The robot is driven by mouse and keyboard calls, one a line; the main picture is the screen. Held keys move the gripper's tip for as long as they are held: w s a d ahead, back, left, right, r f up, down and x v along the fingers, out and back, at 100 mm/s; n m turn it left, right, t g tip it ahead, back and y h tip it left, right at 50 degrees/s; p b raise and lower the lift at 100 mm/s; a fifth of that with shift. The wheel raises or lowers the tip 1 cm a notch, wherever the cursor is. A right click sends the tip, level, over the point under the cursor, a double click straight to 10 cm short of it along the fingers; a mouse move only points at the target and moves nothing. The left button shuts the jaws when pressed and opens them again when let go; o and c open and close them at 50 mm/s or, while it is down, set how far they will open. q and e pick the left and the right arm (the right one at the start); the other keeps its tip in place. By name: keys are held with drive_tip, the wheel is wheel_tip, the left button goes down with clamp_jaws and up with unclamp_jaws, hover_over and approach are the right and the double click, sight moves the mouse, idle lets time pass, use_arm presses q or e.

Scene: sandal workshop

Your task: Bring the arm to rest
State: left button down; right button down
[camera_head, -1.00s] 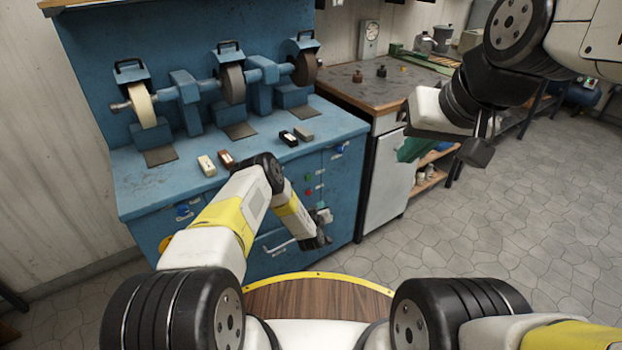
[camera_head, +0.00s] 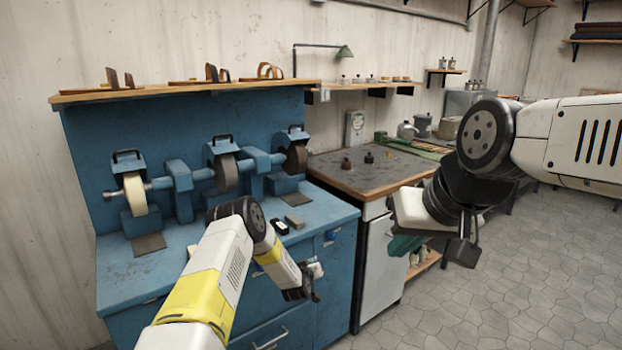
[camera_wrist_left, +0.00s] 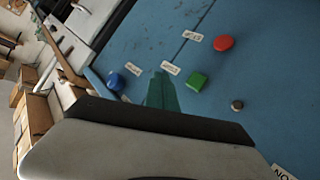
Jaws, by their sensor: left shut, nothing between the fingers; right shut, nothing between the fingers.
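My left arm reaches in from the bottom left of the head view and bends down. Its gripper (camera_head: 314,270) is in front of the blue cabinet's right front, and its fingertips are hard to make out there. In the left wrist view the teal fingers (camera_wrist_left: 163,92) are together and empty, in front of a blue panel with a red button (camera_wrist_left: 223,43), a green button (camera_wrist_left: 197,82) and a blue button (camera_wrist_left: 115,82). My right arm comes in from the right. Its gripper (camera_head: 405,245) hangs in front of the worktop's right side, shut and empty.
The blue grinding bench (camera_head: 130,278) carries several wheels, including a cream one (camera_head: 136,194), and small blocks (camera_head: 294,222). A worktop (camera_head: 350,178) with a white-fronted cabinet (camera_head: 382,270) stands to its right. A shelf with sandals (camera_head: 180,91) is above. The tiled floor (camera_head: 530,280) at right is open.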

use_arm(q)
wheel_tip(320, 180, up, 15)
drive_tip(key=a+m+g, duration=0.1)
drive_tip(key=a, duration=0.1)
drive_tip(key=s+a+r+m+g, duration=0.1)
drive_tip(key=s+a+r, duration=0.1)
drive_tip(key=s+r, duration=0.35)
drive_tip(key=s+a+r+g, duration=0.1)
drive_tip(key=s+a+r, duration=0.15)
drive_tip(key=r, duration=0.65)
drive_tip(key=s+a+r+m+g, duration=0.1)
drive_tip(key=s+r, duration=0.4)
drive_tip(key=r, duration=0.2)
drive_tip(key=s+a+r+g, duration=0.15)
drive_tip(key=s+r, duration=0.25)
drive_tip(key=s, duration=0.4)
drive_tip(key=s+a+r, duration=0.2)
drive_tip(key=s+r, duration=0.2)
drive_tip(key=s, duration=0.4)
drive_tip(key=s+a+g, duration=0.1)
drive_tip(key=s+a, duration=0.2)
drive_tip(key=s, duration=1.8)
drive_tip(key=shift+a+f+g+y, duration=0.2)
drive_tip(key=shift+g+y, duration=0.1)
drive_tip(key=shift+g, duration=0.05)
